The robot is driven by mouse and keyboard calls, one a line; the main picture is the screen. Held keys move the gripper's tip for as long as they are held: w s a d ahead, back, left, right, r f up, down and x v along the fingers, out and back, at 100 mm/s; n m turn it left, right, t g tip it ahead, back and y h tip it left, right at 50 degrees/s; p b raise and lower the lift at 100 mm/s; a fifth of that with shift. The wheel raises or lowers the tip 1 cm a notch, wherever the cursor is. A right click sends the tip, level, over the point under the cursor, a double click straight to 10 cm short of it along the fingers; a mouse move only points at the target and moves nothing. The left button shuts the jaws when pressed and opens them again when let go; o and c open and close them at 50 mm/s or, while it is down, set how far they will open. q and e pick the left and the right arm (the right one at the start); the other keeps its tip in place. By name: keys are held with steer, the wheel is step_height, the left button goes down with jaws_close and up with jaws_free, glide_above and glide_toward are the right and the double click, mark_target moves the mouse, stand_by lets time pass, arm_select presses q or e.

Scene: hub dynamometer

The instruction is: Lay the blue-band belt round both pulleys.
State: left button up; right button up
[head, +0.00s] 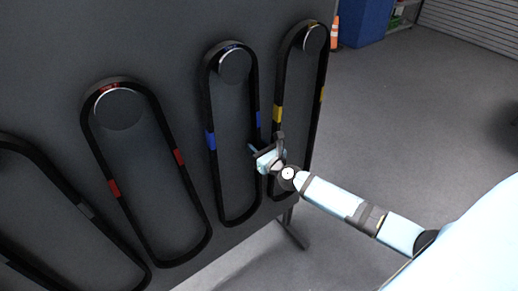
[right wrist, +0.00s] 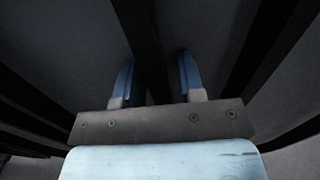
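The blue-band belt (head: 211,172) is a long black loop with two blue bands. It hangs on a dark panel from a round black peg (head: 234,66). My right gripper (head: 257,152) is at the belt's right-hand strand, below the blue band on that side. In the right wrist view, a black strand (right wrist: 149,60) runs between the two blue fingers (right wrist: 158,78). The fingers are apart, with a gap on the strand's right side. I cannot make out the task's two pulleys. My left gripper is not in view.
A yellow-band belt (head: 323,95) hangs close on the right, behind my right gripper. A red-band belt (head: 180,158) and a grey-band belt (head: 86,211) hang to the left. An orange cone (head: 335,32) and blue bin (head: 362,22) stand behind. Open floor (head: 420,110) lies right.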

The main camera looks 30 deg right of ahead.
steer(key=shift+c, duration=0.4)
jaws_close()
steer(key=shift+r, duration=0.1)
steer(key=shift+r+p, duration=0.75)
